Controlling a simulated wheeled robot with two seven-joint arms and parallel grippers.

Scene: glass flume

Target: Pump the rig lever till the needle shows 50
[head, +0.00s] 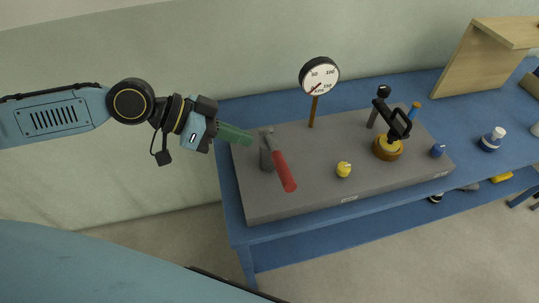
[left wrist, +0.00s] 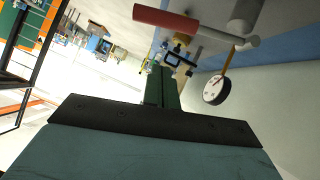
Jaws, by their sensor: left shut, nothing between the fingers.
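The rig lever (head: 284,172) has a red grip and a grey post at the left of the grey rig base (head: 312,197). Its red grip (left wrist: 180,22) also shows at the top of the left wrist view. The round white gauge (head: 319,76) stands on a thin post behind it; its red needle is at the lower left of the dial, but its exact reading is too small to tell. My left gripper (head: 236,134), with green fingers, is shut and empty, just left of and above the lever post, apart from the red grip. My right gripper is not in view.
The rig base also carries a yellow knob (head: 343,169), a black-handled valve on a round yellow-brown base (head: 387,148) and a blue cap (head: 438,150). The blue table (head: 237,232) has a wooden shelf piece (head: 484,62) at the back right.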

